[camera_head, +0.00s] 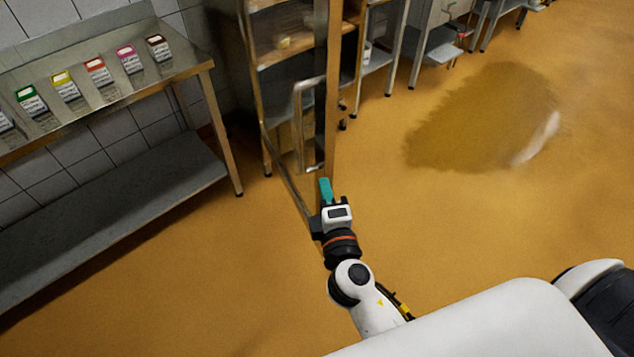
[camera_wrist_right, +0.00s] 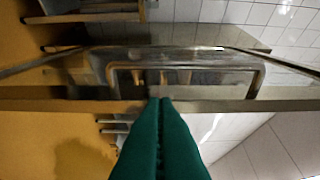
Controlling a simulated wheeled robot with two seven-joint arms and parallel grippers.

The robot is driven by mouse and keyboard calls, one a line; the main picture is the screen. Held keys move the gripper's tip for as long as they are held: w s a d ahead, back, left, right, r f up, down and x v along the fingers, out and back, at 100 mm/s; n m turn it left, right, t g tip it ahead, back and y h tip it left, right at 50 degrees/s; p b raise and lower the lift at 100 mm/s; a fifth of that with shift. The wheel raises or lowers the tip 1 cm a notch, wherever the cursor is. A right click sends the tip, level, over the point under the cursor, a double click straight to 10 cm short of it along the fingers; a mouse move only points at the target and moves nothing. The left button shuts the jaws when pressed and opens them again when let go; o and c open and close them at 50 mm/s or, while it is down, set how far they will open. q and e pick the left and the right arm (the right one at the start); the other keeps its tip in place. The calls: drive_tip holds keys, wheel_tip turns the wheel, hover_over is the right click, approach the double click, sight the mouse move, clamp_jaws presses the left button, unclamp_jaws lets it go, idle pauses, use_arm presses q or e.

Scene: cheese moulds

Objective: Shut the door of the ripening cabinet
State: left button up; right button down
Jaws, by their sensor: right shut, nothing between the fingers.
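The ripening cabinet (camera_head: 285,50) stands at the top middle of the head view, with wooden shelves inside. Its door (camera_head: 328,95) appears to stand open, reaching out from the cabinet towards me, with a metal bar handle (camera_head: 297,110) on it. The handle also shows in the right wrist view (camera_wrist_right: 258,78), beyond a long door rail (camera_wrist_right: 50,104). My right gripper (camera_head: 325,182) has its teal fingers shut and empty, close to the lower end of the door's edge. In the right wrist view the fingertips (camera_wrist_right: 160,101) overlap the rail; I cannot tell whether they touch. My left gripper is not in view.
A steel table (camera_head: 110,85) with several coloured cartons and a lower shelf (camera_head: 100,215) stands at the left. More steel tables (camera_head: 425,45) line the back. A wet-looking dark patch (camera_head: 480,120) lies on the floor at the right. The floor around my arm is clear.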

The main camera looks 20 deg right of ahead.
sight(318, 157)
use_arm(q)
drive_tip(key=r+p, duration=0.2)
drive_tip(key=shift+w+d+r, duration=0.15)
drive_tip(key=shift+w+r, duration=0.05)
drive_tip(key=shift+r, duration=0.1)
use_arm(e)
drive_tip(key=w, duration=0.3)
drive_tip(key=w+d, duration=0.1)
drive_tip(key=w, duration=0.5)
drive_tip(key=shift+w+d+f, duration=0.1)
drive_tip(key=shift+w+d, duration=0.15)
drive_tip(key=shift+d, duration=0.15)
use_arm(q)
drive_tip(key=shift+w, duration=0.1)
use_arm(e)
drive_tip(key=shift+d, duration=0.15)
